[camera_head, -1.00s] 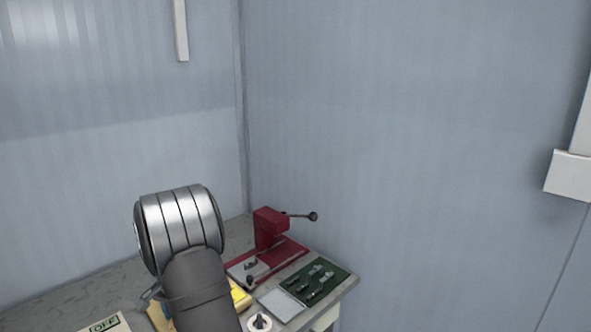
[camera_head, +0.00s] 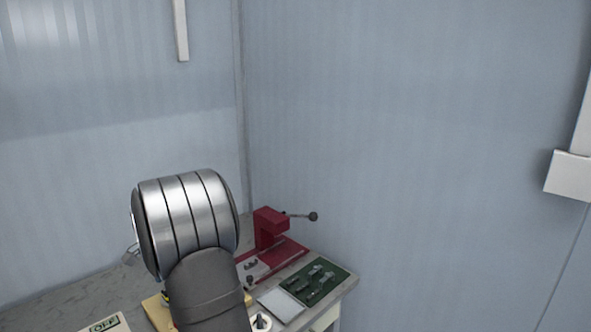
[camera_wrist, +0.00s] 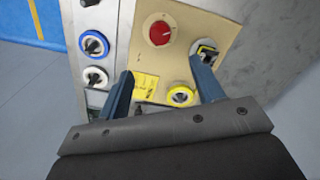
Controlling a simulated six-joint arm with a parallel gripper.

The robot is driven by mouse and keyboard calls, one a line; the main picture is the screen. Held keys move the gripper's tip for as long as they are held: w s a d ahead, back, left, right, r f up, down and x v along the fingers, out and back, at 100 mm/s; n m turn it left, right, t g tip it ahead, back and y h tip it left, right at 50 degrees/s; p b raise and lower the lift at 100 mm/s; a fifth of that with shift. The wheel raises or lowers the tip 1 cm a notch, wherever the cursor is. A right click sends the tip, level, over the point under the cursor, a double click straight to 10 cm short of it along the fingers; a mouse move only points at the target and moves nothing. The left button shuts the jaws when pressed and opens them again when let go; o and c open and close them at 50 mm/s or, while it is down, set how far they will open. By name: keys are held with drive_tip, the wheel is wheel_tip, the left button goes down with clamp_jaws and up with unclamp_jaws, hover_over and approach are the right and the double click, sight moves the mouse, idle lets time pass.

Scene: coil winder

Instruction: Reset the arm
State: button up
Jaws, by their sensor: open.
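My gripper (camera_wrist: 164,92) shows in the wrist view with its two blue-grey fingers spread apart and nothing between them. Past the fingers is a tan panel (camera_wrist: 215,30) with a red knob (camera_wrist: 159,33), a yellow-ringed part (camera_wrist: 180,95) and a yellow label (camera_wrist: 146,84). In the head view my arm rises at the lower left and hides part of the table. The fingers cannot be made out there.
The worktable (camera_head: 60,297) stands in the room's corner. A red lever press (camera_head: 270,226) and a green tray (camera_head: 318,281) with several small metal parts stand on its right side. A blue-ringed knob (camera_wrist: 93,44) and a white-ringed knob (camera_wrist: 95,77) sit left of the panel.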

wheel_tip(320, 180, down, 14)
drive_tip(key=shift+r, duration=0.1)
drive_tip(key=shift+r+n, duration=0.15)
drive_tip(key=shift+n, duration=0.75)
drive_tip(key=n, duration=0.3)
drive_tip(key=shift+n, duration=0.4)
drive_tip(key=n, duration=0.6)
drive_tip(key=shift+r, duration=1.2)
